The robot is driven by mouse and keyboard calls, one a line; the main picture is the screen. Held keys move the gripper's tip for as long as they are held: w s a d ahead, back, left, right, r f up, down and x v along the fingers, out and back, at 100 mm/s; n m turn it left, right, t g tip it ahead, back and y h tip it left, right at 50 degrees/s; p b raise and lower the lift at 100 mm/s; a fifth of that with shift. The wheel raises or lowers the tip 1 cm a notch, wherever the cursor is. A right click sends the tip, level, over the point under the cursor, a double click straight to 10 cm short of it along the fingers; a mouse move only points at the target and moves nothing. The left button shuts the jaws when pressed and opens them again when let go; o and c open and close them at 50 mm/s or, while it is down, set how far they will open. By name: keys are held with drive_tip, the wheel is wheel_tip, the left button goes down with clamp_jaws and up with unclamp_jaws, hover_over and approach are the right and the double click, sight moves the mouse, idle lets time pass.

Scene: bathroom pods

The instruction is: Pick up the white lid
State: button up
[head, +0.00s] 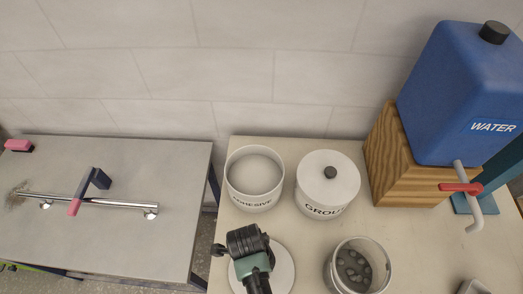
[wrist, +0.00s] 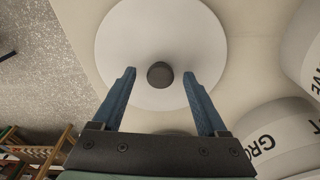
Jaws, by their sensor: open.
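The white lid (wrist: 125,40) is a round disc with a dark knob (wrist: 160,75) at its centre. In the head view the lid (head: 284,270) lies flat on the right-hand table, partly covered by my arm. My gripper (wrist: 160,78) is open over it, its two blue fingers apart and empty. In the wrist view the knob appears between the fingertips, with gaps on both sides. I cannot tell how far the fingertips are above the lid. In the head view my fingers are hidden behind my wrist.
An open ADHESIVE bucket (head: 253,192) and a lidded GROUT bucket (head: 325,203) stand behind the lid. An open tin (head: 337,274) with dark pieces is on its right. A blue WATER container (head: 450,100) sits on a wooden block (head: 395,165). The left table (head: 120,245) holds a metal bar (head: 110,203).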

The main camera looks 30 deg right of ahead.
clamp_jaws()
idle(0.4)
